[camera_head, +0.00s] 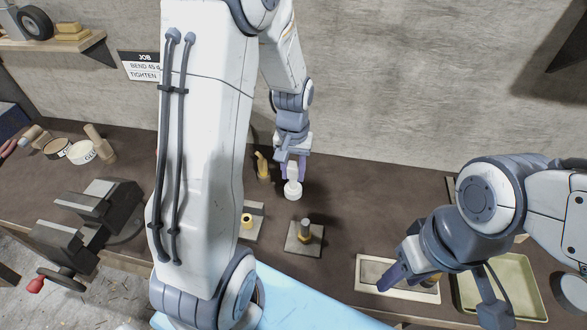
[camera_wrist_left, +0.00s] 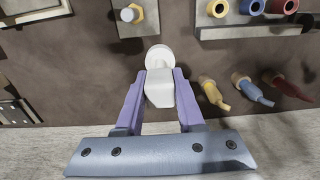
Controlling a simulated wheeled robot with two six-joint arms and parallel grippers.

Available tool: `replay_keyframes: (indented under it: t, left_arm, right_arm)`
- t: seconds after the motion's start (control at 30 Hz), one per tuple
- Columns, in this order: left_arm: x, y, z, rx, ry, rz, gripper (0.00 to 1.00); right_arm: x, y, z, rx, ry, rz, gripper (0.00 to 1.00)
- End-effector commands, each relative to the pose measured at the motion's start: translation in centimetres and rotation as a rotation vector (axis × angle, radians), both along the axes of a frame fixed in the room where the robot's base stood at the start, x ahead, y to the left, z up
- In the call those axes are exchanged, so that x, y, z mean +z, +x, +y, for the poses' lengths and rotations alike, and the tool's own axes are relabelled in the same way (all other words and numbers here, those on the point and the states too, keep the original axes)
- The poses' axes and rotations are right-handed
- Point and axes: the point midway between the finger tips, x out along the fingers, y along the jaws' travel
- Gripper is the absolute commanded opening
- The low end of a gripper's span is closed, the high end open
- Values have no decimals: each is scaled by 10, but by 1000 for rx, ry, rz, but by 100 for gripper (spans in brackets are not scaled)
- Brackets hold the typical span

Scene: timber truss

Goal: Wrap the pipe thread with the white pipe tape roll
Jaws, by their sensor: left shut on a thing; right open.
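My left gripper (camera_head: 292,174) is shut on the white tape roll (camera_head: 292,190) and holds it above the bench. In the left wrist view the white roll (camera_wrist_left: 158,57) shows at the fingertips, with a pale block-like part between the fingers. A short upright pipe (camera_head: 305,230) stands on a square grey plate (camera_head: 303,248), in front of and slightly right of the roll; the roll is apart from it. The pipe (camera_wrist_left: 130,14) also shows in the left wrist view. My right gripper (camera_head: 397,278) is open over a pale shallow tray (camera_head: 371,264) at the right.
A second plate with a yellow-ringed fitting (camera_head: 247,220) sits left of the pipe, partly behind my left arm. A dark vise (camera_head: 95,220) is at the left. A green tray (camera_head: 515,280) is at the right. The bench's back right is clear.

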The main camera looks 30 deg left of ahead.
Motion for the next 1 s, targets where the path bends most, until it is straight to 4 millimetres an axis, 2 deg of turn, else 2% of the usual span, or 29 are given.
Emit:
replay_keyframes:
  t: [0.03,0.6,1.0]
  left_arm:
    - [-7,0,0,0,0,1,0]
    - [-61,0,0,0,0,1,0]
    - [-67,0,0,0,0,0,0]
  right_arm:
    - [-6,0,0,-1,0,0,50]
    - [-44,0,0,-7,0,1,50]
    - [-46,0,0,-6,0,1,50]
